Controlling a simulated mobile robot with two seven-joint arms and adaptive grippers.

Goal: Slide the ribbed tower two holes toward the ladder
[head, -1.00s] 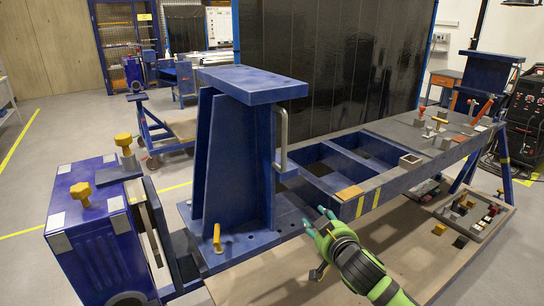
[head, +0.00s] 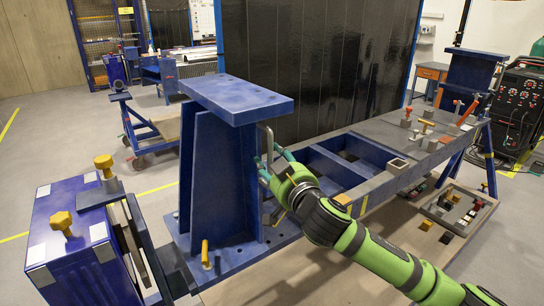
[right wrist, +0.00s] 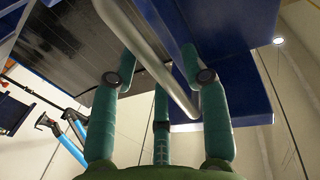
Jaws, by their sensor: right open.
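The blue ribbed tower (head: 233,170) stands upright on the bench, with a flat top plate and a base flange. A grey bar handle (head: 265,135) is fixed to its right side. My right gripper (head: 272,164) is open at this handle. In the right wrist view the handle (right wrist: 150,60) runs between the teal fingers (right wrist: 158,82); contact cannot be told. A yellow-topped pin (head: 205,252) stands in the near part of the tower's flange. The blue ladder-like frame (head: 334,154) with crossbars lies right of the tower. My left gripper is out of view.
A blue cabinet (head: 70,235) with yellow knobs (head: 62,222) stands at the left. Blocks and clamps (head: 427,127) sit on the bench's far right end. A tray of small parts (head: 478,205) lies low at the right. A dark screen (head: 320,70) stands behind the bench.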

